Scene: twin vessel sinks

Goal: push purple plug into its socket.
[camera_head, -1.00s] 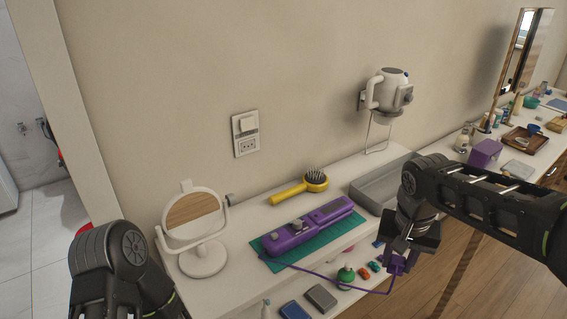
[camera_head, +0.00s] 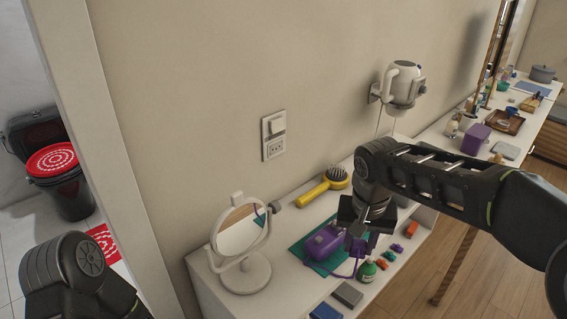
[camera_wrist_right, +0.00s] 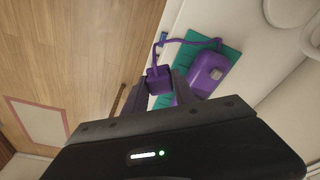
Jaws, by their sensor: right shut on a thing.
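My right gripper (camera_head: 360,236) is shut on the purple plug, holding it above the counter's front part. In the right wrist view the plug (camera_wrist_right: 158,80) sits between the fingertips. A purple cord (camera_wrist_right: 185,41) links it to a purple appliance (camera_head: 322,243) on a green mat (camera_head: 299,251); the gripper hides part of the appliance in the head view. The wall plate (camera_head: 274,136) has a switch above and a socket (camera_head: 274,149) below, empty, left of and beyond the gripper. My left arm shows at bottom left; its fingers are out of frame.
A round mirror (camera_head: 242,233) stands on the counter below and left of the socket. A yellow hairbrush (camera_head: 322,190) lies at the back. A white hair dryer (camera_head: 402,84) hangs on the wall. A green bottle (camera_head: 367,271) and small coloured items are near the front.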

